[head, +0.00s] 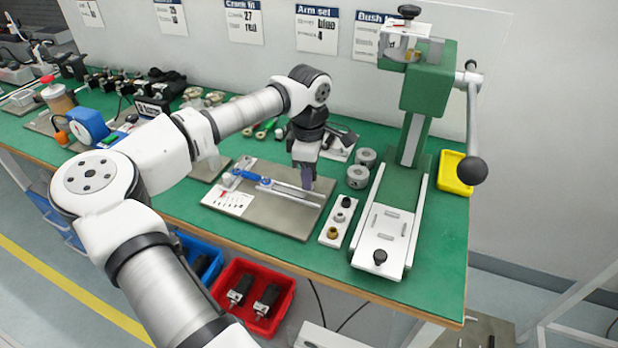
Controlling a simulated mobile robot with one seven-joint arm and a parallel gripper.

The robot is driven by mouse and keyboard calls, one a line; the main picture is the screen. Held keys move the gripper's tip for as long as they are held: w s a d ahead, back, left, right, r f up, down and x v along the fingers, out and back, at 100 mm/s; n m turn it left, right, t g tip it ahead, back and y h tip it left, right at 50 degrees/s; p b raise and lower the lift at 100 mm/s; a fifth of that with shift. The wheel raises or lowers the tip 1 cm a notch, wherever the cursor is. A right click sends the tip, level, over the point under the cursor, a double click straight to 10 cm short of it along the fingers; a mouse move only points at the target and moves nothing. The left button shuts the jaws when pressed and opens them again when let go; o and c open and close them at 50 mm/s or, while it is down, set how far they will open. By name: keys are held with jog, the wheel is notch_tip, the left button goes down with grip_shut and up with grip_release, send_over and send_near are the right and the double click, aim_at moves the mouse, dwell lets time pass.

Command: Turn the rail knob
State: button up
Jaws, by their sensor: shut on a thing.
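A grey plate (290,219) lies on the green bench and carries a thin metal rail (290,192). A blue-handled tool or part (250,177) sits at the rail's left end, beside a white printed card (228,202). My gripper (307,184) points down at the right part of the rail, with its fingers shut. What it grips there appears to be the rail knob, mostly hidden by the fingers. I cannot make out the knob's shape or how far it is turned.
A green press (428,90) with a long black-knobbed lever (472,168) stands close on the right. Between it and the plate are a white strip with small bushings (339,221) and grey cylinders (357,177). A red bin (252,296) hangs below the bench's front edge.

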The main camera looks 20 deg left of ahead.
jog(key=n+b, duration=0.2)
jog(key=n, duration=0.2)
jog(key=shift+n, duration=0.3)
jog(key=n+b, duration=0.1)
jog(key=n, duration=0.3)
jog(key=shift+b, duration=0.3)
jog(key=shift+n, duration=0.4)
jog(key=o, duration=1)
jog(key=shift+c, duration=0.2)
jog(key=shift+r, duration=0.1)
notch_tip(320, 180, up, 14)
